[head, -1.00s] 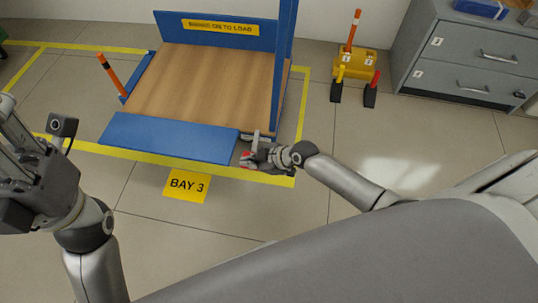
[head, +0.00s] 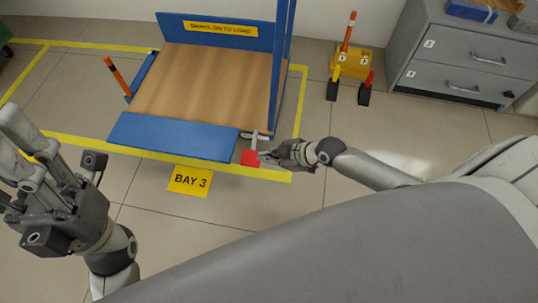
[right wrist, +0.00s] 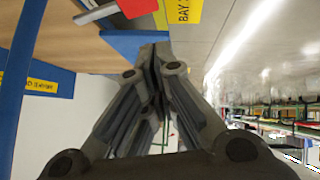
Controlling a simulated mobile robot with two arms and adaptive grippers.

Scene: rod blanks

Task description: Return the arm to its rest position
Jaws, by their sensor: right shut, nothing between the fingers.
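My right gripper (head: 268,155) is shut and empty in the head view, just right of a red pedal (head: 249,158) at the cart's front right corner. A small gap or light contact between them cannot be told apart. In the right wrist view the fingers (right wrist: 154,62) meet with nothing between them, and the red pedal (right wrist: 137,8) shows beyond them. My right arm stretches in from the right. My left gripper (head: 28,135) is raised at the left edge, its fingers apart and empty.
The cart has a wooden deck (head: 200,90), a blue front flap (head: 172,138) and blue posts. Yellow floor lines surround it, with a BAY 3 sign (head: 190,181) in front. A yellow chock box (head: 350,64) and a grey cabinet (head: 460,60) stand behind right. Floor between is clear.

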